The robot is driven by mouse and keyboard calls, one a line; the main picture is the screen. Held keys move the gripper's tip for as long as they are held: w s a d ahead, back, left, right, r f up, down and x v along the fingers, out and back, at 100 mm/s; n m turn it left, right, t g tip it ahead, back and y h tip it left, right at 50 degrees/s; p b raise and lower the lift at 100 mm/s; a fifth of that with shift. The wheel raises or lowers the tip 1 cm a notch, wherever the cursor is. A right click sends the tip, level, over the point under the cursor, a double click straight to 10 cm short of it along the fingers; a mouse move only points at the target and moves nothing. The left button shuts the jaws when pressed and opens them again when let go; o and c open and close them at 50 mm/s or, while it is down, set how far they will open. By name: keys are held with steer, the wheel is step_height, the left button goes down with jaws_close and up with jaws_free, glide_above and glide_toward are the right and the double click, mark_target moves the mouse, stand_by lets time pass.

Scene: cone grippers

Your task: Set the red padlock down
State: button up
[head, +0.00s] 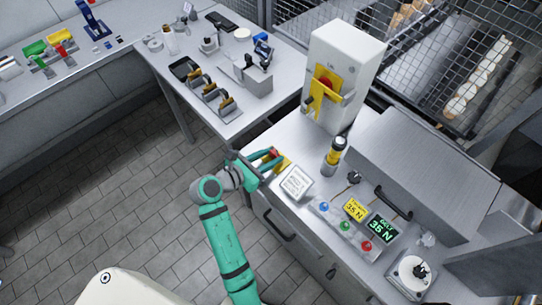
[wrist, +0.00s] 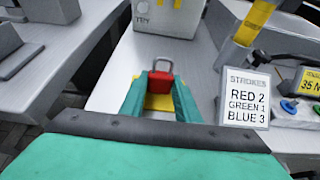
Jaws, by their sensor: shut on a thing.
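The red padlock (wrist: 161,82) is upright between the two green fingers of my gripper (wrist: 160,92) in the wrist view, its grey shackle pointing up and away. My gripper is shut on it. In the head view my gripper (head: 268,163) is over the left edge of the grey bench, and only a little of the red padlock (head: 275,153) shows between the fingers. A yellow patch (wrist: 158,103) lies below and in front of the padlock. I cannot tell whether the padlock touches the yellow surface or hangs just above it.
A white sign (wrist: 247,98) reading "STROKES RED 2 GREEN 1 BLUE 3" stands close to the right. Bare bench lies beyond the padlock.

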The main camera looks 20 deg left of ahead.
steer(key=shift+f, duration=0.2)
steer(key=o, duration=1.1)
steer(key=shift+s, duration=0.1)
steer(key=shift+c, duration=0.2)
steer(key=shift+r, duration=0.1)
steer(key=shift+r, duration=0.15)
steer(key=v, duration=1.2)
